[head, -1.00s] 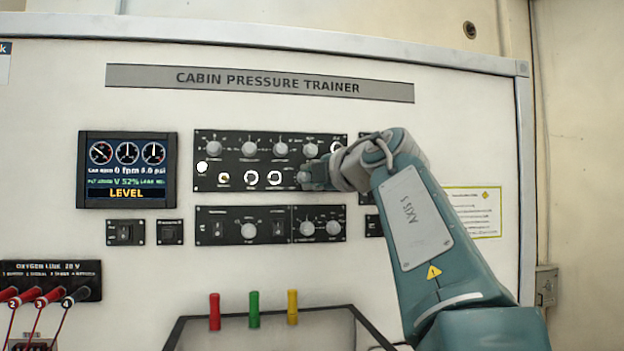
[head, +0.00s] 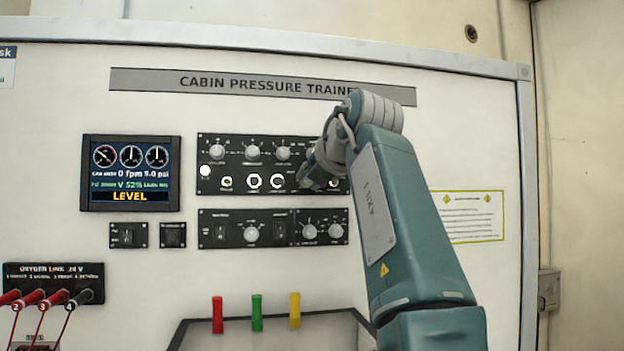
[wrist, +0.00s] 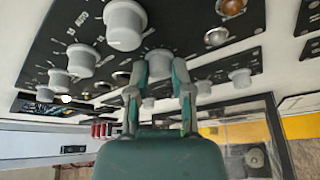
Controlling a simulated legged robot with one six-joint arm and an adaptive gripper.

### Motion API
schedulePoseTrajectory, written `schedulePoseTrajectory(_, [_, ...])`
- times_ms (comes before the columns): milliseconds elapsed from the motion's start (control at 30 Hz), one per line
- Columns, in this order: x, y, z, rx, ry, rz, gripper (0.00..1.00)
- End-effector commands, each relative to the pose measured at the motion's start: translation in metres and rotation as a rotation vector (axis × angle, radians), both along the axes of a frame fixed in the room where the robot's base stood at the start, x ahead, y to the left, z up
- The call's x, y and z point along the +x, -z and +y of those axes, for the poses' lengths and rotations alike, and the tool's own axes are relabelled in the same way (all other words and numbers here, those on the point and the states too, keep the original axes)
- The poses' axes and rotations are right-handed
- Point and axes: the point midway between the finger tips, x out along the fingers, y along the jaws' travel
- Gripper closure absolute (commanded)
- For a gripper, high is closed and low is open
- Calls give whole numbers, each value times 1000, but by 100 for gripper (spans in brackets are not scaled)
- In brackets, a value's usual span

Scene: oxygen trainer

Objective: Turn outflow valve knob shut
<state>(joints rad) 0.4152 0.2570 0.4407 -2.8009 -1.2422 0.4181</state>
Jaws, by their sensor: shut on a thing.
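The upper control panel (head: 236,168) on the white trainer board carries a top row of grey knobs and a lower row with small round fittings. My gripper (head: 308,178) is at the right part of this panel, at its lower row. In the wrist view my gripper (wrist: 160,66) has its two fingers on either side of a grey knob (wrist: 158,62) and is shut on it. In the head view my gripper and wrist hide this knob. Its label cannot be read, so I cannot confirm that it is the outflow valve knob.
A display (head: 130,172) at the left reads LEVEL and V 52%. A lower panel (head: 273,243) with knobs and switches is just below my gripper. Other knobs stand close by, such as a large one (wrist: 124,24) in the wrist view. Red, green and yellow pegs stand below.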

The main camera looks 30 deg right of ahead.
Motion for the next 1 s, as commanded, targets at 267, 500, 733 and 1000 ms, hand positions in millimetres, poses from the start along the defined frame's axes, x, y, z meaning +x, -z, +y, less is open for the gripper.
schedulePoseTrajectory(267, [3, 6, -1, -88, -8, 42, 100])
schedulePoseTrajectory(500, [3, 7, -2, -110, -8, 51, 100])
schedulePoseTrajectory(733, [3, 7, -2, -110, -9, 51, 100])
schedulePoseTrajectory(1000, [1, 5, -2, -111, -7, 45, 37])
